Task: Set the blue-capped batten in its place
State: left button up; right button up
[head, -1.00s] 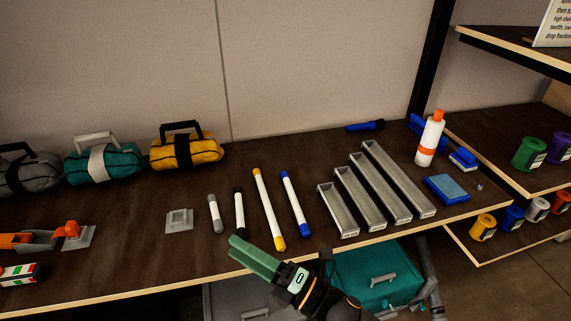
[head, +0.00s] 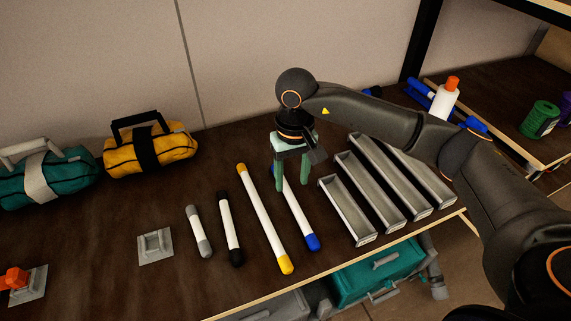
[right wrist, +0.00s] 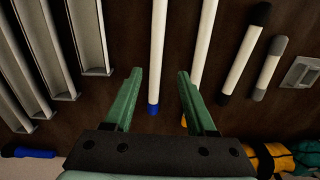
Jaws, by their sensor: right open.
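The blue-capped batten (head: 298,218) is a white rod lying on the dark bench, blue at both ends, in the head view. My right gripper (head: 292,189) is open above its far end, fingers pointing down; one finger hides part of the rod. In the right wrist view the batten (right wrist: 157,55) runs between the open green fingers of the gripper (right wrist: 158,78), its blue cap between them. I cannot tell whether the fingers touch it. Several open grey metal trays (head: 348,212) of stepped lengths lie to its right, empty. My left gripper is out of view.
A yellow-capped batten (head: 263,215) lies close to the left, then a black-capped one (head: 229,225) and a grey-capped one (head: 198,230). A white bottle (head: 445,100) stands at the back right. The bench's front edge (head: 335,257) is near. Bags stand at the back left.

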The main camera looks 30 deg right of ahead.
aim_at(293, 200)
jog(key=shift+w+d, duration=0.15)
jog(key=shift+d, duration=0.15)
jog(key=shift+f, duration=0.1)
jog(key=shift+f+b, duration=0.5)
jog(key=shift+f, duration=0.15)
notch_tip(293, 200, down, 6)
jog(key=b, duration=0.3)
jog(key=shift+r, duration=0.2)
jog(key=shift+c, duration=0.5)
grip_shut()
